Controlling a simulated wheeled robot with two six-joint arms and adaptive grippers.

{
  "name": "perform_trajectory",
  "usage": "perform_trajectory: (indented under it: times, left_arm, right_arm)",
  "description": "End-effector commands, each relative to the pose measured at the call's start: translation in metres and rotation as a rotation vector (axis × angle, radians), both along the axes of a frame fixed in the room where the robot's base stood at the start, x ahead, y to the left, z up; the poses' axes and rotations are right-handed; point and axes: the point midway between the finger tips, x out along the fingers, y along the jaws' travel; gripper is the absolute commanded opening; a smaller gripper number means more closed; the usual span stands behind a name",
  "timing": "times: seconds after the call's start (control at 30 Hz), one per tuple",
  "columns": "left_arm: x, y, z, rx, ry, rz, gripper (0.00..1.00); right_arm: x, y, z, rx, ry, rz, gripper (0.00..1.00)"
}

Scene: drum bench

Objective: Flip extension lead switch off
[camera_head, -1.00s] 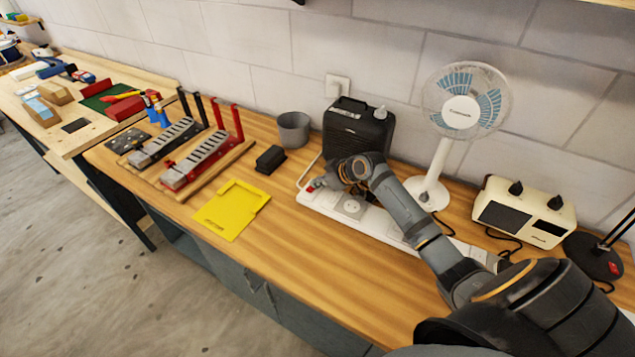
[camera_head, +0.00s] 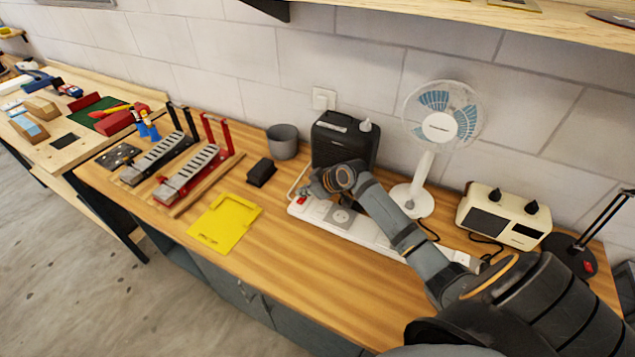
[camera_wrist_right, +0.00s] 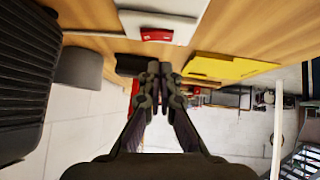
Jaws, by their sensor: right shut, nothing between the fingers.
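The white extension lead (camera_head: 343,221) lies on the wooden bench, running from the bench's middle toward the right. Its red switch (camera_head: 301,200) is at its left end. In the right wrist view the red switch (camera_wrist_right: 157,35) shows at the top, on the end of the white strip (camera_wrist_right: 185,8). My right gripper (camera_head: 307,191) is shut and empty, just above and beside the switch end. In the wrist view its fingertips (camera_wrist_right: 160,68) are together, a little below the switch in the picture; I cannot tell whether they touch the strip. My left gripper is not in view.
A black heater (camera_head: 343,142) stands right behind the strip, with a white fan (camera_head: 425,160) to its right. A cream power unit (camera_head: 503,215), a grey cup (camera_head: 283,141), a black block (camera_head: 261,172) and a yellow tray (camera_head: 225,222) are nearby. The bench front is clear.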

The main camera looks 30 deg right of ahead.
Motion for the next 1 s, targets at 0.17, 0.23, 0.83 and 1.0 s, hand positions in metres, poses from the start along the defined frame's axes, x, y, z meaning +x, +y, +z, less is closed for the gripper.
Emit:
perform_trajectory:
  times: [0.17,0.23,0.83,1.0]
  left_arm:
    - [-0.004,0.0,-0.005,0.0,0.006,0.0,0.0]
    - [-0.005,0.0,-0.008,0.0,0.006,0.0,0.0]
    - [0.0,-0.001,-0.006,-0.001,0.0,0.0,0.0]
    - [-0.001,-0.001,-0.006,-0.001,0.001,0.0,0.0]
  right_arm:
    - [-0.025,-0.014,0.031,-0.014,-0.002,0.001,0.0]
    - [-0.036,-0.017,0.042,-0.013,0.001,0.003,0.0]
    - [-0.065,-0.028,0.078,-0.001,0.0,-0.001,0.0]
    - [-0.064,-0.028,0.078,0.0,-0.001,-0.001,0.0]
